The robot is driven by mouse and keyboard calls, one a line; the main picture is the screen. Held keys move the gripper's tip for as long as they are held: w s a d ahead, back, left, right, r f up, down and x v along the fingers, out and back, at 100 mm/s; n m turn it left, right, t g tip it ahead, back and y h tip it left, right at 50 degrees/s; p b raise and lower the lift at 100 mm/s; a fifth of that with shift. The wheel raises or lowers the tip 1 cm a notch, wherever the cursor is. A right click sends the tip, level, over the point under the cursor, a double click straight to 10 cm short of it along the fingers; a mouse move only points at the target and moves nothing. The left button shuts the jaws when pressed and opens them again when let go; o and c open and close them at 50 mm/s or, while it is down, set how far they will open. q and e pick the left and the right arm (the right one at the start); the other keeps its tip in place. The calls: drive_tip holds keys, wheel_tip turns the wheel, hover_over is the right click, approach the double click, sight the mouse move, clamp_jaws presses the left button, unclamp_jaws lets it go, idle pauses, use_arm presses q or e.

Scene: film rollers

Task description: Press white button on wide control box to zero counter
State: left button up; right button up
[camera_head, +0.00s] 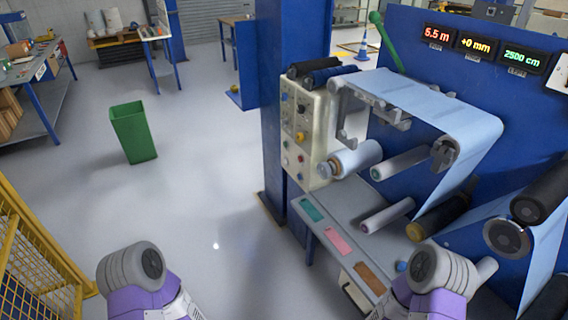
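A beige control box (318,125) stands upright beside the blue column, left of the film rollers. Its face carries several small knobs and buttons, some dark, some red and one yellow. They are too small for me to single out a white button surely, and I cannot tell whether this is the wide box. Three lit counters hang on the blue wall: a red one (437,35) reading 5.5 m, a yellow one (473,45) reading +0 mm and a green one (524,59) reading 2500 cm. Only my arm links show at the bottom; neither gripper is visible.
A grey shelf (350,235) with coloured patches juts out below the control box. Pale film (425,100) runs over rollers at the right. A yellow fence (40,265) is at the lower left. A green bin (134,132) stands on the floor. Floor between fence and machine is clear.

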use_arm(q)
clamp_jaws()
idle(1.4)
